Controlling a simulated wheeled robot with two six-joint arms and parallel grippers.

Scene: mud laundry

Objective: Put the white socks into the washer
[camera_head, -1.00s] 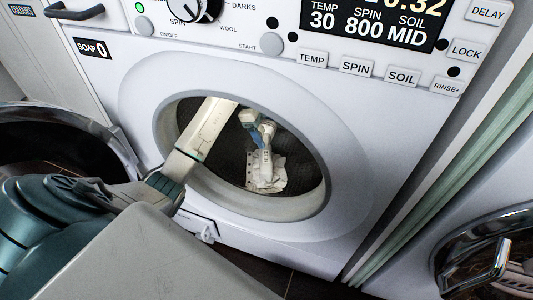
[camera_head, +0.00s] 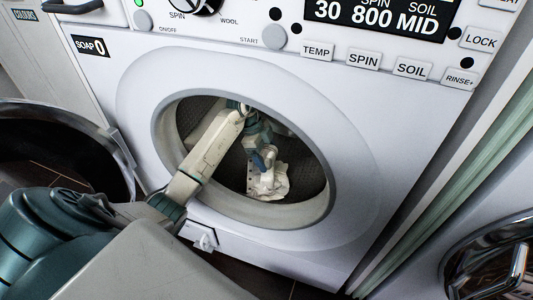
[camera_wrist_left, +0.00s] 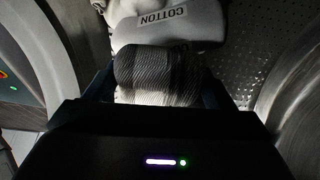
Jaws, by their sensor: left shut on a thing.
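The washer (camera_head: 345,190) is a white front loader, its round opening facing me and its door swung open to the left. My left arm reaches through the opening, and my left gripper (camera_head: 261,166) is inside the dark drum. In the left wrist view my left gripper (camera_wrist_left: 160,92) is shut on a rolled, ribbed knit bundle (camera_wrist_left: 158,72), which looks like the white socks, partly in shadow. A white cloth item marked COTTON (camera_wrist_left: 172,22) lies just beyond it. White cloth (camera_head: 270,184) shows at the gripper in the head view; I cannot separate the pieces there. My right gripper is not in view.
The opening's grey rim (camera_head: 325,205) surrounds my arm closely. The open door (camera_head: 62,140) stands at left. Another chrome-ringed round door (camera_head: 490,268) is at lower right. The perforated drum wall (camera_wrist_left: 238,65) is near the gripper.

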